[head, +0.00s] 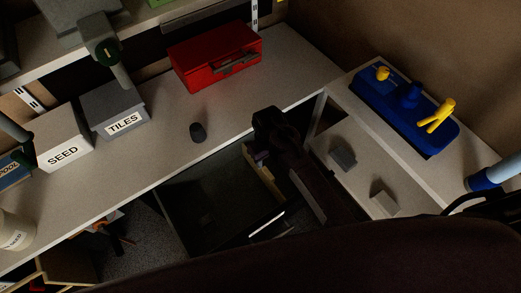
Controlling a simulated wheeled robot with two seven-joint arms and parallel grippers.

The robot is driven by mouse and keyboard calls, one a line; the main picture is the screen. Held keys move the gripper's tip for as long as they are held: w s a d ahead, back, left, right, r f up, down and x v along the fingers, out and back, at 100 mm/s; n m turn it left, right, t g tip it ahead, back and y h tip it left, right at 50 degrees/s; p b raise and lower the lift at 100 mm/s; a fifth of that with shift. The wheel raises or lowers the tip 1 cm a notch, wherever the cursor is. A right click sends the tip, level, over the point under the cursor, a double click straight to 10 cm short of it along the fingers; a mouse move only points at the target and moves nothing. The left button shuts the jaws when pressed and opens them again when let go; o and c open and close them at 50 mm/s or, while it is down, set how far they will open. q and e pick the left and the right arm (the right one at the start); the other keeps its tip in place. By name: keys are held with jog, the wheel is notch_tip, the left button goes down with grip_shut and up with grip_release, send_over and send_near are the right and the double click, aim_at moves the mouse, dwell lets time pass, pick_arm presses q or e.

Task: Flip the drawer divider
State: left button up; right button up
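A drawer (205,212) stands pulled out below the bench top, with a dark, mostly bare interior. A pale wooden strip (266,177), which looks like the divider, shows at the drawer's right part, beside my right arm. How far it is tilted I cannot tell, since the dark arm covers part of it. My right gripper (268,158) is dark and reaches down at the drawer's right part, close to the strip. Its fingers blend into the shadow, so I cannot tell whether it is open or touches the strip. My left gripper is not in view.
A red toolbox (215,58), a dark cup (198,132), a TILES box (115,110) and a SEED box (64,140) stand on the bench (165,165). Two small grey blocks lie on the lower right surface.

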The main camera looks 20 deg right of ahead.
aim_at(266, 170)
jog(key=shift+w+f, duration=0.1)
jog(key=shift+w, duration=0.1)
jog(key=shift+s+f, duration=0.15)
jog(key=shift+f, duration=0.05)
jog(key=f, duration=0.3)
jog(key=shift+s+a+f, duration=0.1)
jog(key=shift+s+f, duration=0.3)
notch_tip(266, 170, down, 2)
jog(key=shift+w+f+b, duration=0.1)
jog(key=shift+w+b, duration=0.05)
jog(key=shift+b, duration=0.2)
jog(key=shift+f, duration=0.3)
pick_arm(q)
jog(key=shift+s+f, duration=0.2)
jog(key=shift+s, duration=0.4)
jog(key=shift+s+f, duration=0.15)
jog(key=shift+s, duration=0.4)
pick_arm(e)
grip_shut()
